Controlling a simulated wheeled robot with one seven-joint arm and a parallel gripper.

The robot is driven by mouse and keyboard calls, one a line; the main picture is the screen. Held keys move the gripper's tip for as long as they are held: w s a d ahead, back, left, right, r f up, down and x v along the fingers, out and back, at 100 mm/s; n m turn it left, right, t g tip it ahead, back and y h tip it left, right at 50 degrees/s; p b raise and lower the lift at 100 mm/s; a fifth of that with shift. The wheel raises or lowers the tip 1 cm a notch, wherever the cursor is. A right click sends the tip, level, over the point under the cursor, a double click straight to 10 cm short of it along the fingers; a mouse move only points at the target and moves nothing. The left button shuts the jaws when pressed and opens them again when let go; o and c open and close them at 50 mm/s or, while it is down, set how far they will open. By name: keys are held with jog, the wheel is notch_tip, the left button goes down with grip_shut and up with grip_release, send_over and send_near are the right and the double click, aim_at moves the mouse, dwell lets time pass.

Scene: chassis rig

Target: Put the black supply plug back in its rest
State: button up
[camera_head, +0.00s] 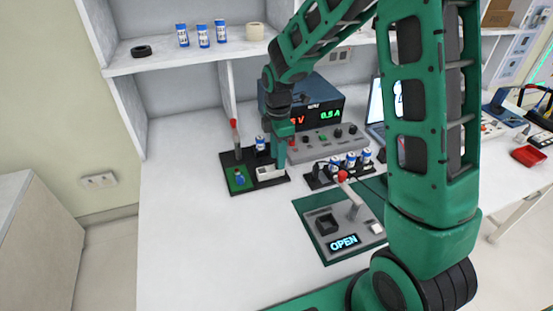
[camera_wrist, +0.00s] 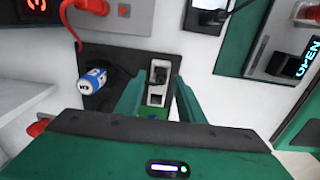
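My gripper (camera_head: 281,158) points down over the black board at the back of the bench. In the wrist view its two green fingers (camera_wrist: 159,82) are apart, on either side of a light grey block (camera_wrist: 155,99). A black plug-like piece (camera_wrist: 159,75) shows at the block's upper end, between the fingertips. I see no finger pressing on it, and cannot tell how deep it sits. In the head view the block (camera_head: 268,173) shows below the gripper, but the black piece is mostly hidden there.
On the same board (camera_head: 240,158) stand a red-tipped lever (camera_head: 234,126) and a blue-and-white can (camera_wrist: 95,79). The power supply (camera_head: 322,107) and a grey control box (camera_head: 325,143) are behind. A station reading OPEN (camera_head: 343,242) is in front right. The bench's left front is clear.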

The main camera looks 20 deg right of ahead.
notch_tip(320, 180, up, 9)
dwell(0.3)
dwell(0.4)
jog(key=s+d+r+m, duration=0.3)
jog(key=s+d+m, duration=0.3)
jog(key=s+d, duration=0.15)
jog(key=s+d+r+m, duration=0.2)
jog(key=s+d+m, duration=0.4)
jog(key=s, duration=0.2)
jog(key=s+d+m, duration=0.4)
jog(key=s+m, duration=0.8)
jog(key=s, duration=0.4)
jog(key=shift+s+f, duration=0.4)
jog(key=shift+f, duration=0.05)
